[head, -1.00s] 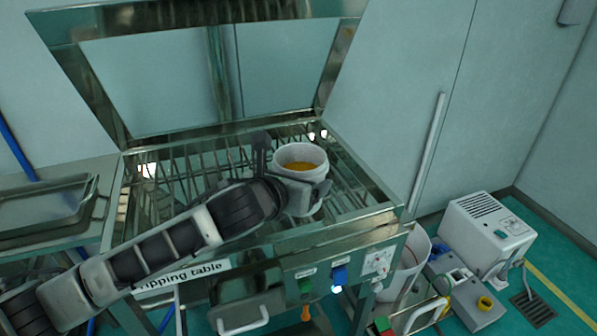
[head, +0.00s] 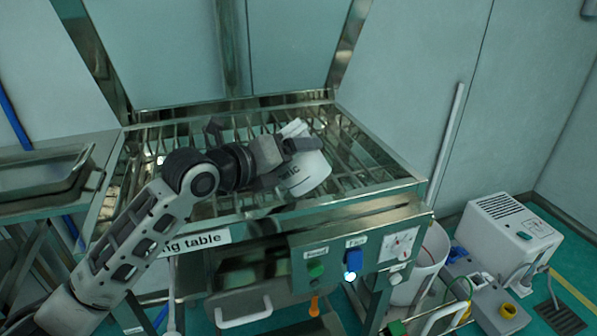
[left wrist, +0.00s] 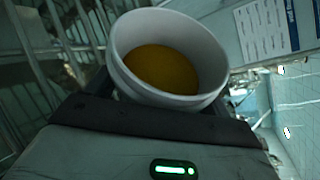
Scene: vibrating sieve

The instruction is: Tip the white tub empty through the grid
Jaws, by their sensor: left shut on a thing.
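The white tub (head: 308,172) is tilted above the metal grid (head: 352,165) of the tipping table. Dark lettering shows on its side in the head view, and its opening is turned out of sight there. In the left wrist view the tub (left wrist: 205,40) shows its open mouth, with orange-brown contents (left wrist: 162,68) inside. My left gripper (head: 300,146) is shut on the tub's wall and holds it over the grid's right half. I see nothing falling from the tub. My right gripper is not in view.
A raised steel hood frame (head: 235,104) stands behind the grid. The table's front carries a control panel (head: 355,255) with buttons and a dial. A steel tray (head: 45,172) lies at left. A white bin (head: 425,265) and a white machine (head: 510,235) stand on the floor at right.

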